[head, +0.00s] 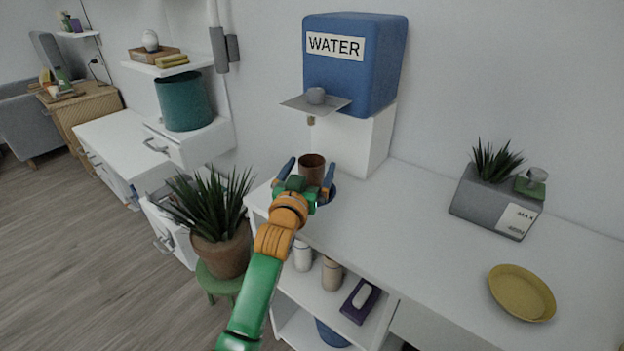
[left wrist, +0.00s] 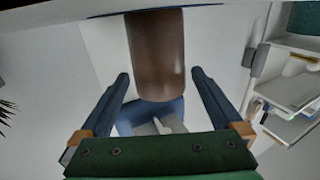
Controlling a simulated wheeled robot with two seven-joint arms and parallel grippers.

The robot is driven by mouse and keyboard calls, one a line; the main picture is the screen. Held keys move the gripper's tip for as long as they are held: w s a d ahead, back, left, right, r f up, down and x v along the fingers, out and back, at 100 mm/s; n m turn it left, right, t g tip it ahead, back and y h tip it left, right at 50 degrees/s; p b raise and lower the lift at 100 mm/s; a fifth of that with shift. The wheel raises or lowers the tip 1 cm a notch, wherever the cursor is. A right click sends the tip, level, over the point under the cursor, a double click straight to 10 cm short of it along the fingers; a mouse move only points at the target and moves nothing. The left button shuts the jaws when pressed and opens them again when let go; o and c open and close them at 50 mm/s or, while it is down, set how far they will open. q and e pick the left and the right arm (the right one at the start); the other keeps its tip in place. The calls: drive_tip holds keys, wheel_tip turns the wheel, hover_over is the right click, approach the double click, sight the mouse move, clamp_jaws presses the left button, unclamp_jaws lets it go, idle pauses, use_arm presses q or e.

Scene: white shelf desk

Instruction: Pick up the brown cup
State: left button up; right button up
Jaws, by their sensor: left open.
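The brown cup (head: 312,167) stands upright near the left end of the white desk top, in front of the water dispenser. It also shows in the left wrist view (left wrist: 157,50). My left gripper (head: 307,176) is open, with its blue fingers on either side of the cup. In the left wrist view my left gripper (left wrist: 161,76) shows gaps between both fingers and the cup wall. The cup's lower part is hidden by the gripper in the head view. My right gripper is not in view.
The blue water dispenser (head: 353,70) on its white stand (head: 369,140) is behind the cup, its drip plate above. A potted plant (head: 221,248) stands left of my arm. A grey planter (head: 495,200) and yellow plate (head: 522,291) are to the right. The desk's middle (head: 405,220) is clear.

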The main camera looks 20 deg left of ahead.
use_arm(q)
drive_tip(key=shift+s, duration=0.1)
drive_tip(key=c, duration=0.4)
drive_tip(key=shift+r, duration=0.1)
clamp_jaws()
